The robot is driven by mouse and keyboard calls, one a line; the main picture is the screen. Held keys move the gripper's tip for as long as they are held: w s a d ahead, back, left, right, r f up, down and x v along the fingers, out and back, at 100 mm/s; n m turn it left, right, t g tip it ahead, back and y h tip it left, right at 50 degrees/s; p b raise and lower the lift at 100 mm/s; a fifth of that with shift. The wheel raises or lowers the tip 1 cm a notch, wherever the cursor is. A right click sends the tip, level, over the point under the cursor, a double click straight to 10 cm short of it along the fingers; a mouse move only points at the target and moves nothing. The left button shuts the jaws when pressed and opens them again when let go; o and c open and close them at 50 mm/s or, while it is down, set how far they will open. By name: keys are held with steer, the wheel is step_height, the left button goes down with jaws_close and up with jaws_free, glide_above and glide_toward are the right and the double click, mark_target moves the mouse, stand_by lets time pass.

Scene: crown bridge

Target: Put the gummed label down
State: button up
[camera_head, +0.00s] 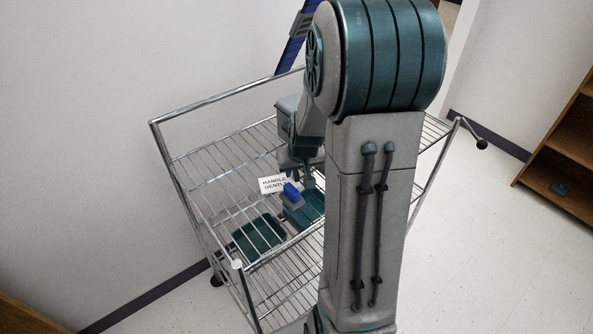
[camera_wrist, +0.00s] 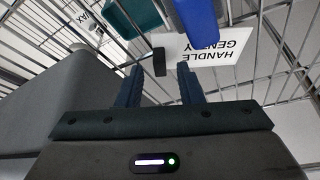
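The gummed label (camera_head: 270,185) is a white card reading "HANDLE GENTLY". It appears to lie on the wire shelf, partly behind a blue object in the head view. In the wrist view the label (camera_wrist: 222,46) shows upside down, just beyond my fingertips and mostly to the right. My gripper (camera_wrist: 158,74) has its two blue fingers apart, with no object clearly clamped between them. A small dark block (camera_wrist: 159,62) shows beyond the gap, at the label's left edge. In the head view my arm hides part of the gripper.
A wire cart shelf (camera_head: 215,165) has teal trays, one at the front (camera_head: 259,238) and one near my gripper (camera_head: 313,205). A blue object (camera_head: 291,190) adjoins the label. Bare wires lie left of the label.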

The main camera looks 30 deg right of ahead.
steer(key=d+v, duration=0.1)
steer(key=v, duration=0.9)
steer(key=s+a+r+n+g+y, duration=0.1)
steer(key=s+a+r+n, duration=0.1)
steer(key=s+a, duration=1.1)
steer(key=shift+s+a+r+g, duration=0.15)
steer(key=shift+s+r+g, duration=0.15)
steer(key=shift+s+r, duration=0.6)
steer(key=shift+s+f, duration=0.25)
